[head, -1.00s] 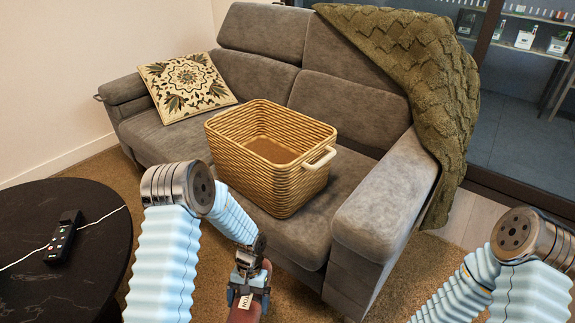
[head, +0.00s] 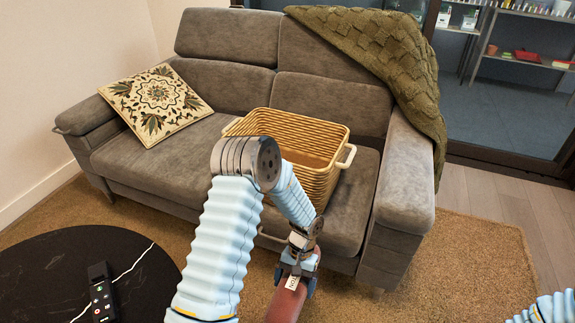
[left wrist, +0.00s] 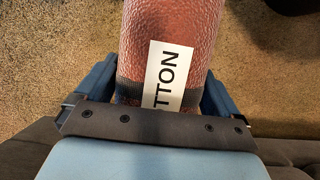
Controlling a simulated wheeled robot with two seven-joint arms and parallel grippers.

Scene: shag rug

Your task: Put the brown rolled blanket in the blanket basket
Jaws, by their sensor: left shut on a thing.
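The brown rolled blanket (head: 287,303) is held in my left gripper (head: 297,275), low in front of the sofa and above the rug. In the left wrist view the blanket (left wrist: 187,32) lies between the blue fingers of the gripper (left wrist: 165,95), with a dark band and a white label around it. The wicker blanket basket (head: 316,180) stands on the sofa seat, open at the top with light handles. My left arm hides part of its front. The blanket is below and in front of the basket, apart from it. My right gripper is out of view.
The grey sofa (head: 330,103) carries a patterned cushion (head: 156,101) at left and an olive throw (head: 390,55) over its back right. A dark round table (head: 60,265) with a remote (head: 101,291) stands at the lower left. Open rug (head: 470,260) lies at right.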

